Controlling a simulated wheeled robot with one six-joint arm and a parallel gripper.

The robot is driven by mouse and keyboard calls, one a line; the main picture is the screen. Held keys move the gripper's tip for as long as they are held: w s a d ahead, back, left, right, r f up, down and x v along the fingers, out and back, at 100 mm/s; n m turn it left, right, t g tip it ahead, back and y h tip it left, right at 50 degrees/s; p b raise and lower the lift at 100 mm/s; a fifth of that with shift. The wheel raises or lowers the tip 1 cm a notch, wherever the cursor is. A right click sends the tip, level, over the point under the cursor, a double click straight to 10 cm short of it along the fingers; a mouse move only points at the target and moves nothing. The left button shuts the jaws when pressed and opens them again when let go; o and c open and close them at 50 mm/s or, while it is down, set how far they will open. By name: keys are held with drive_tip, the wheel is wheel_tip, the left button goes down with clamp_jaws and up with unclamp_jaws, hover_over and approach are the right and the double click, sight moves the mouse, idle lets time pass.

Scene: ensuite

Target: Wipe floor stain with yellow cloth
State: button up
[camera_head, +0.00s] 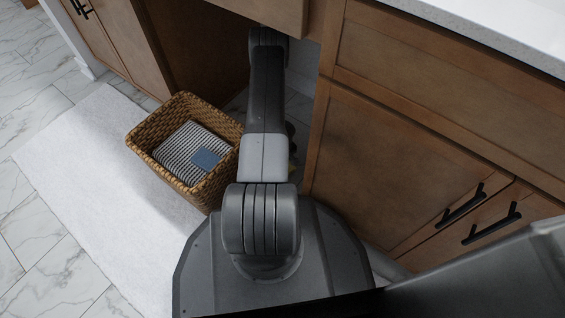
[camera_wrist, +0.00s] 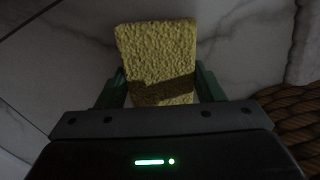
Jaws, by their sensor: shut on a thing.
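The yellow cloth (camera_wrist: 157,55) shows in the wrist view as a rough-textured, sponge-like rectangular block. My gripper (camera_wrist: 162,82) is shut on it, with a green finger on each side. The cloth is over marble tile floor (camera_wrist: 70,50); I cannot tell whether it touches the floor. In the head view my arm reaches down beside the basket and hides my gripper and most of what it holds. No floor stain can be told apart from the grey veins in the tile.
A wicker basket (camera_head: 150,146) with a striped cloth (camera_head: 186,148) and a blue patch stands left of my arm on a white mat (camera_head: 85,180). It also shows at the wrist view's right edge (camera_wrist: 295,112). A wooden cabinet (camera_head: 375,150) stands close on the right.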

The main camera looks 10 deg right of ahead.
drive_tip(key=shift+f, duration=0.1)
drive_tip(key=shift+s+d, duration=1.4)
drive_tip(key=shift+s, duration=0.05)
drive_tip(key=shift+w+a+p, duration=0.4)
drive_tip(key=shift+w+a, duration=0.25)
drive_tip(key=shift+w, duration=0.05)
drive_tip(key=shift+w+a+f, duration=0.25)
drive_tip(key=shift+w+a, duration=0.55)
drive_tip(key=shift+a, duration=0.05)
drive_tip(key=shift+c, duration=0.3)
drive_tip(key=shift+r, duration=0.1)
drive_tip(key=shift+r+p, duration=2.05)
drive_tip(key=shift+r, duration=0.9)
drive_tip(key=shift+r, duration=0.1)
drive_tip(key=shift+d+r+p, duration=0.1)
drive_tip(key=shift+r+p, duration=1.2)
drive_tip(key=shift+r, duration=0.15)
